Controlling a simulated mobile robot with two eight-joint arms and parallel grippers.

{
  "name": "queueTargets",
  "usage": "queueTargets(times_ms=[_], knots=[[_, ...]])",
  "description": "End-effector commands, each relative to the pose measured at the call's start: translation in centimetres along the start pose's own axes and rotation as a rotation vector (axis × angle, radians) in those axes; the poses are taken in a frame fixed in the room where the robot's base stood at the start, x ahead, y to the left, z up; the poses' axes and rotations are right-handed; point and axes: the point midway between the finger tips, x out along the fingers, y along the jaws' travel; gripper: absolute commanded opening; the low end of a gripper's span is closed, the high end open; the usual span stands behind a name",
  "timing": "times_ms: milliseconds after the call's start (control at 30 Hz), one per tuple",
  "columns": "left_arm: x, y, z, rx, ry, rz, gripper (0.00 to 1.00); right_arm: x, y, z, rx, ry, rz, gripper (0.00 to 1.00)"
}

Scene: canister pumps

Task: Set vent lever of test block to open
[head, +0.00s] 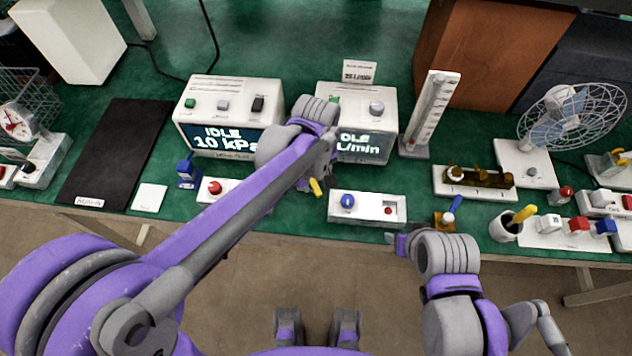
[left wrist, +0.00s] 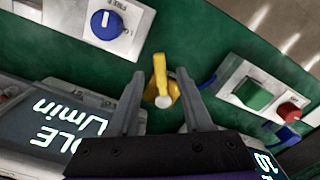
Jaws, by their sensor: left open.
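A yellow lever (left wrist: 160,75) with a pale round end stands on a small yellow base on the green bench in the left wrist view. Its yellow handle (head: 315,187) also shows in the head view, just past my left gripper. I cannot read a label naming it the test block. My left gripper (left wrist: 159,100) is open, with one finger on each side of the lever; contact is not clear. In the head view my left wrist hides most of the base. My right gripper (head: 402,241) is at the bench's front edge, its jaw gap unclear.
A box with a blue knob (head: 367,207) stands right of the lever, and a box with a red button (head: 211,188) stands left. Two display units, one reading 10 kPa (head: 227,118), stand behind. A blue lever on a yellow base (head: 447,214) is near my right gripper.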

Motion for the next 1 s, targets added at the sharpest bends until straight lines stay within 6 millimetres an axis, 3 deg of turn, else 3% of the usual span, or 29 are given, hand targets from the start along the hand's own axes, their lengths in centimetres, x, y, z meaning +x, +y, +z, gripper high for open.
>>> queueTargets(times_ms=[133,433,467,733,1000], knots=[[1.21,-0.01,-0.01,0.0,0.0,0.0,0.5,0.11,0.0,0.09,0.0,-0.001,0.0,0.56],[1.47,-0.03,-0.01,0.0,0.0,0.0,0.5,0.11,0.0,0.09,0.0,-0.001,0.0,0.56],[1.46,-0.03,0.0,0.0,0.0,0.0,0.48,0.11,0.0,0.09,0.0,-0.001,0.0,0.56],[1.44,-0.03,0.0,0.0,0.0,0.0,0.0,0.11,0.0,0.09,0.0,-0.001,0.0,0.56],[1.43,-0.03,0.0,0.0,0.0,0.0,0.0,0.11,0.0,0.09,0.0,-0.001,0.0,0.56]])
